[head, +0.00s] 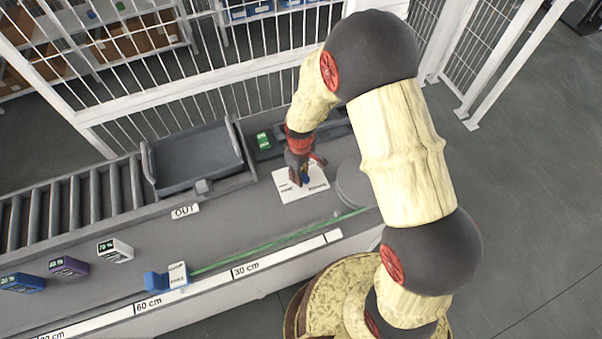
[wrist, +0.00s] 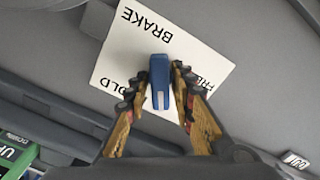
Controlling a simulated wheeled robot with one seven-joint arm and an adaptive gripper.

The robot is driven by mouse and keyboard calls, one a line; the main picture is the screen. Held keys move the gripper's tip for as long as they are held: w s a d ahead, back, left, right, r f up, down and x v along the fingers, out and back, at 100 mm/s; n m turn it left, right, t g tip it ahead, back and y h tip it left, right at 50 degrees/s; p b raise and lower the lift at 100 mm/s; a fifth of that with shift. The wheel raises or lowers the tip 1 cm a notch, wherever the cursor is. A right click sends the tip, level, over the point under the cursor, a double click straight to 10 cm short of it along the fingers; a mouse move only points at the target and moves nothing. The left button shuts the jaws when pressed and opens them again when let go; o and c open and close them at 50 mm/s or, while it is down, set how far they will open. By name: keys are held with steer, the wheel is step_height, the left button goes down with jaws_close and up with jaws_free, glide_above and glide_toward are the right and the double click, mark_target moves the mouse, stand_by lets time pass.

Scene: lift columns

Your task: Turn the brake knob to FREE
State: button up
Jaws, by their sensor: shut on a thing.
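The blue brake knob (wrist: 160,80) stands on a white label plate (wrist: 126,42) in the wrist view. The plate reads BRAKE, with HOLD partly hidden at one side and FREE partly hidden at the other. My gripper (wrist: 160,88) has its fingers on both sides of the knob and is shut on it. The knob's long bar runs nearly straight up and down in that view. In the head view my gripper (head: 303,178) is over the white plate (head: 288,190), and the knob (head: 306,178) is mostly hidden by the fingers.
A grey tray (head: 195,160) sits by the roller conveyor (head: 70,208). A green UP block (head: 263,141) is behind the plate. A grey round part (head: 352,186) is right of it. A blue slider (head: 166,278) lies on the centimetre scale. Labelled boxes (head: 68,267) stand at left. Wire fencing closes the back.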

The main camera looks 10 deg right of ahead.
steer(key=n, duration=0.6)
stand_by(0.3)
steer(key=n, duration=0.5)
steer(key=o, duration=0.8)
steer(key=shift+c, duration=0.2)
steer(key=shift+r, duration=0.1)
